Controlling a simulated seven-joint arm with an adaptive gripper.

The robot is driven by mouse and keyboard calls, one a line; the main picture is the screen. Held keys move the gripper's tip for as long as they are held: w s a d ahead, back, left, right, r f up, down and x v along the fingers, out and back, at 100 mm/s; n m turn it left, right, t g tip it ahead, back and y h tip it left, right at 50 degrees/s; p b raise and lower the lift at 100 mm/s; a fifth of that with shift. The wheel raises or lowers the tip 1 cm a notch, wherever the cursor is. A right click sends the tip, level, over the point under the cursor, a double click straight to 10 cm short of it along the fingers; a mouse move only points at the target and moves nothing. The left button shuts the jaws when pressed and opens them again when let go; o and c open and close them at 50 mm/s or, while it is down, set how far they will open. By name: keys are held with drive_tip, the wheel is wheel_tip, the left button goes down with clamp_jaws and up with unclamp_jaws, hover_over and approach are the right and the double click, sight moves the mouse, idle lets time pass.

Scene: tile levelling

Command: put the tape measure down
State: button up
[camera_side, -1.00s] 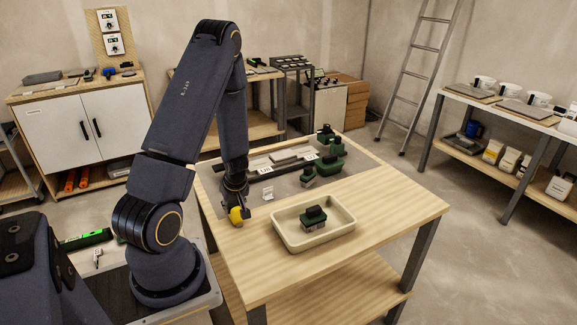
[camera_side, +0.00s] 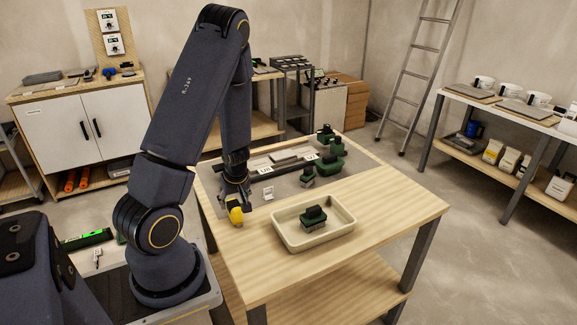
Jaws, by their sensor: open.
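The yellow tape measure (camera_side: 236,215) rests on the wooden table top (camera_side: 375,215), near the table's left edge, close to the corner of the grey work surface. My gripper (camera_side: 236,200) is open just above and behind the tape measure, pointing down. A small gap seems to lie between the fingers and the tape measure, but at this size I cannot tell whether they touch.
A cream tray (camera_side: 283,240) holding a green-and-black block tool (camera_side: 313,219) stands to the right. Several similar green tools (camera_side: 330,163) stand at the back of the grey surface. A small white card (camera_side: 268,193) stands near my gripper. The right front table is clear.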

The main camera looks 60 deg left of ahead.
drive_tip(key=v, duration=0.3)
drive_tip(key=shift+w+f, duration=0.1)
drive_tip(key=shift+d+r, duration=0.25)
drive_tip(key=shift+r, duration=0.2)
drive_tip(key=w+d+r+m+t+h, duration=0.25)
drive_tip(key=d+r, duration=0.25)
drive_tip(key=d, duration=0.4)
drive_tip(key=w+d+r+m+t+h, duration=0.1)
drive_tip(key=w+d+r+m+h, duration=0.25)
drive_tip(key=d, duration=0.55)
drive_tip(key=s+d+r+m, duration=0.2)
drive_tip(key=r+m, duration=0.2)
drive_tip(key=r, duration=0.1)
drive_tip(key=s+d+r+m+t+y, duration=0.1)
drive_tip(key=s+d+r+m, duration=0.1)
drive_tip(key=d+r+m, duration=0.1)
drive_tip(key=s+d+r+m+t, duration=0.1)
drive_tip(key=s+d+r+m, duration=0.2)
drive_tip(key=r+m, duration=0.2)
wheel_tip(320, 180, up, 2)
drive_tip(key=shift+r, duration=0.15)
drive_tip(key=shift+s, duration=0.1)
